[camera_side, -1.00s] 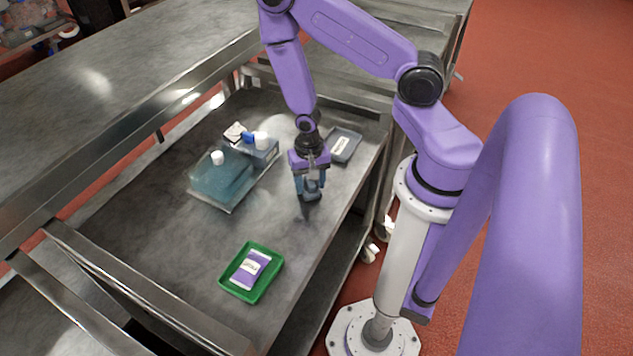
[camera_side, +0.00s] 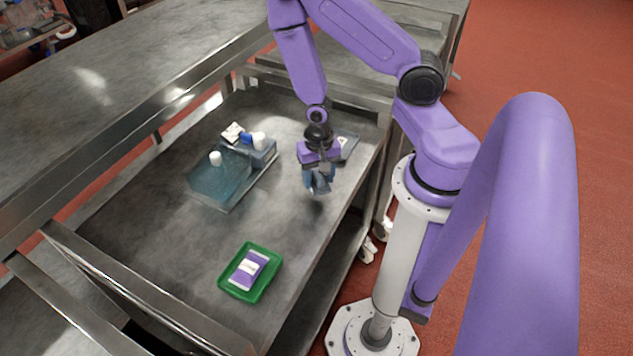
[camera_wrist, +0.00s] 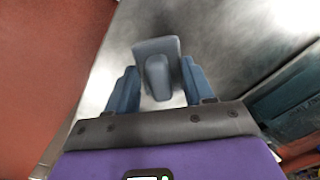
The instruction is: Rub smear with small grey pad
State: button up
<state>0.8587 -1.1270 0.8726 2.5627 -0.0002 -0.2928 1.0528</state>
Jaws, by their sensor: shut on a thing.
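My gripper (camera_side: 318,184) is over the right side of the steel table, tilted a little. It is shut on a small grey pad (camera_wrist: 157,62), which has a raised grip. In the wrist view the pad sits between the two blue-grey fingers, with its flat face turned away from me. In the side view the pad (camera_side: 321,184) is small at the fingertips, just above or at the table; I cannot tell whether it touches. Pale blurry patches show on the steel in the wrist view, but I cannot tell smear from reflection.
A clear teal-tinted box (camera_side: 222,182) with white and blue caps stands left of my gripper. A green tray (camera_side: 234,290) with a purple-and-white packet (camera_side: 249,268) lies near the front. A grey labelled tray (camera_side: 350,146) is partly hidden behind my gripper. The table's right edge is close.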

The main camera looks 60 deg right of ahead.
jog(key=shift+r, duration=2.35)
jog(key=shift+w, duration=0.15)
